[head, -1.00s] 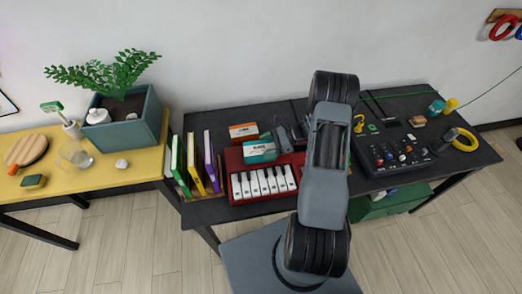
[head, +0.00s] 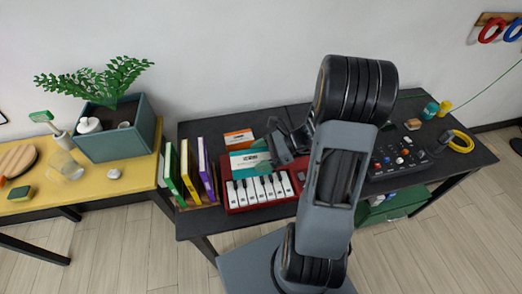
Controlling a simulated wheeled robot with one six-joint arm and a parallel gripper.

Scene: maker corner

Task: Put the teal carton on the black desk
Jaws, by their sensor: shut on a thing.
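The teal carton (head: 245,163) with a white label band shows in the head view, over the back of the red keyboard (head: 237,208). My gripper (head: 270,151) comes from the right and is shut on the carton. The fingertips are small and partly hidden. I cannot tell whether the carton touches the keyboard or hangs just above it. The black desk (head: 190,225) runs under the keyboard and across to the right. My arm hides the desk's middle.
An orange carton (head: 238,138) stands behind the teal one. Several upright books (head: 187,172) are left of the keyboard. A black mixer (head: 400,160) and a yellow tape roll (head: 461,142) lie right. A yellow table (head: 100,195) holds a planter (head: 117,140).

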